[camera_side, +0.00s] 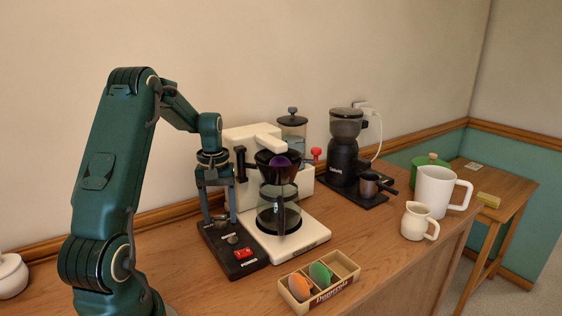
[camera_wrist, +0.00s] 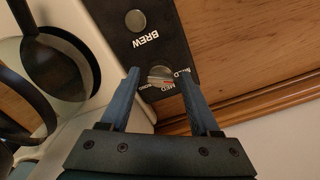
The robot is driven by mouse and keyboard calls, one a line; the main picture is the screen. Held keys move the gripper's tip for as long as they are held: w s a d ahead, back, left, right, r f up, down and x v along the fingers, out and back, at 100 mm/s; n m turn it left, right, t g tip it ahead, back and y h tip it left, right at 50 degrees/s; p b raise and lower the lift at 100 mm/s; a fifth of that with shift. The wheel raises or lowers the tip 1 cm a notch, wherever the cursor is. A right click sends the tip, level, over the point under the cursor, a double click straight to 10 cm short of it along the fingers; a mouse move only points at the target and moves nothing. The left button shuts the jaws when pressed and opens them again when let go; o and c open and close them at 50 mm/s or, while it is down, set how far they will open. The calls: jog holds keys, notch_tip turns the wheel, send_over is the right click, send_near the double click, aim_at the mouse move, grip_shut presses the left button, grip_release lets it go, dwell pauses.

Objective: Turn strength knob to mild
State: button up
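The strength knob (camera_wrist: 160,76) is a small round silver knob on the black control panel (camera_side: 249,264) of the white coffee maker (camera_side: 299,239). Mild, med and strong labels surround it in the wrist view. A small red mark shows by the knob near the med label; its exact setting is too small to tell. My gripper (camera_wrist: 159,71) points down over the panel, with one finger on each side of the knob. Its fingers are apart, with gaps beside the knob. It also shows in the side view (camera_side: 220,220), low over the panel's back end.
A silver brew button (camera_wrist: 135,20) and a red switch (camera_side: 243,253) share the panel. The glass carafe (camera_side: 279,214) stands close to the right. A wooden box (camera_side: 341,286) with coloured items is in front. A grinder (camera_side: 343,160) and white jugs (camera_side: 434,190) stand farther right.

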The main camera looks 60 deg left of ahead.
aim_at(222, 216)
jog(key=shift+r, duration=0.1)
jog(key=shift+r, duration=2.5)
jog(key=shift+w+d, duration=0.15)
jog(key=shift+w, duration=0.05)
jog(key=w+d+r+m+t+y, duration=0.1)
jog(key=d+r+m+t, duration=0.15)
jog(key=d+r, duration=0.35)
jog(key=w+d+r+m+t, duration=0.1)
jog(key=d+r+m, duration=0.2)
jog(key=d, duration=0.6)
jog(key=s+d+f+m+t+h, duration=0.1)
jog(key=s+d+f+m+t, duration=0.1)
jog(key=s+d+m, duration=0.4)
jog(key=s+d, duration=0.3)
jog(key=shift+s+d+f+m, duration=0.2)
jog(key=shift+s+d+m, duration=0.15)
jog(key=shift+s, duration=0.05)
